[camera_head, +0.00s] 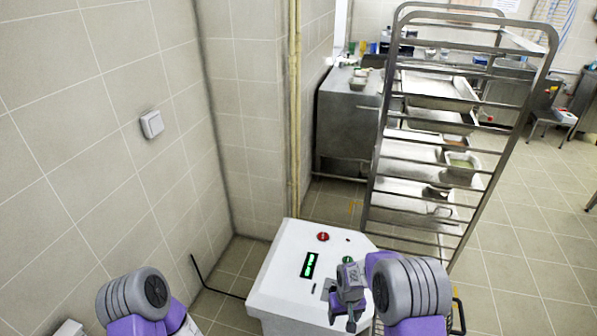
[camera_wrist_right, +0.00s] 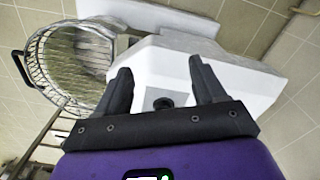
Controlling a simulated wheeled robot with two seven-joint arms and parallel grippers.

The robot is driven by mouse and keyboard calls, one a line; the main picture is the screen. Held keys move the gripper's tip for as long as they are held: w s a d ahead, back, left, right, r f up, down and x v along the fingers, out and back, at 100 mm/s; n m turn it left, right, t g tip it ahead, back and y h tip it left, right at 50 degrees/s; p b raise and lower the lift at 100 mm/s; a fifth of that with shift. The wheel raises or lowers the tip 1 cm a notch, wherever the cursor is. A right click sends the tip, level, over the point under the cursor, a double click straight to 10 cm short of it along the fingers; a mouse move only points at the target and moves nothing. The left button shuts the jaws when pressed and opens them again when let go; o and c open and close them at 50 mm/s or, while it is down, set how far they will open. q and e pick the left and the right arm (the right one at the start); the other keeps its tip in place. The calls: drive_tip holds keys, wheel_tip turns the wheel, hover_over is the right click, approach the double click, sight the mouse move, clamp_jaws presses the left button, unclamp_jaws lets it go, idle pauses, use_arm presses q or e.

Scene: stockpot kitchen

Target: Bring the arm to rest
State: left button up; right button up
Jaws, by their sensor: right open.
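My right gripper (camera_head: 349,318) is over the near right part of a white machine's control panel in the head view. In the right wrist view the right gripper (camera_wrist_right: 160,88) shows two dark fingers spread apart with nothing between them. Beyond them is the white machine's housing (camera_wrist_right: 215,75) with a dark round part (camera_wrist_right: 163,103). I cannot tell if the fingers touch the machine. My left arm shows only as a grey and purple link at the lower left of the head view. Its gripper is out of view.
The white machine (camera_head: 285,270) has a red button (camera_head: 323,237), a green button (camera_head: 348,260) and a lit green display (camera_head: 309,265). A metal rack (camera_head: 440,120) with trays stands behind it. A tiled wall (camera_head: 90,100) closes the left side. A wire basket (camera_wrist_right: 70,65) is beside the machine.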

drive_tip(key=s+a+f+m+y, duration=0.2)
drive_tip(key=s+f, duration=0.2)
drive_tip(key=s, duration=0.6)
drive_tip(key=s+a+f+m+y, duration=0.2)
drive_tip(key=s+f, duration=0.3)
drive_tip(key=s, duration=0.6)
drive_tip(key=shift+s+f+t, duration=0.15)
drive_tip(key=shift+f+t, duration=0.05)
drive_tip(key=shift+t, duration=0.1)
drive_tip(key=shift+c, duration=0.4)
idle(0.5)
